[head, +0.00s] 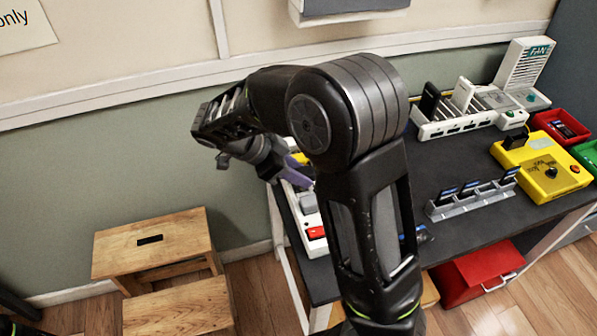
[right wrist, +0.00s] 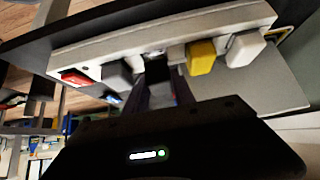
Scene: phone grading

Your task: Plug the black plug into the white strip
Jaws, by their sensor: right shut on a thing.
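The white strip (head: 297,213) lies at the left end of the dark table, partly hidden behind my right arm. In the right wrist view the strip (right wrist: 120,42) runs across the top, with a red switch (right wrist: 75,77), a grey plug (right wrist: 117,74), a yellow plug (right wrist: 201,57) and a white plug (right wrist: 244,47) along it. My right gripper (right wrist: 165,80) is shut on a dark thing, apparently the black plug, at the strip between the grey and yellow plugs. The fingers hide most of it. I cannot tell whether its prongs are in a socket. My left gripper is out of view.
A grey rack (head: 470,203) with dark cards, a yellow tester (head: 545,172), a white rack (head: 455,127) and a FAN box (head: 525,65) stand right of my arm. A red bin (head: 475,275) is under the table. A wooden step stool (head: 150,245) stands left.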

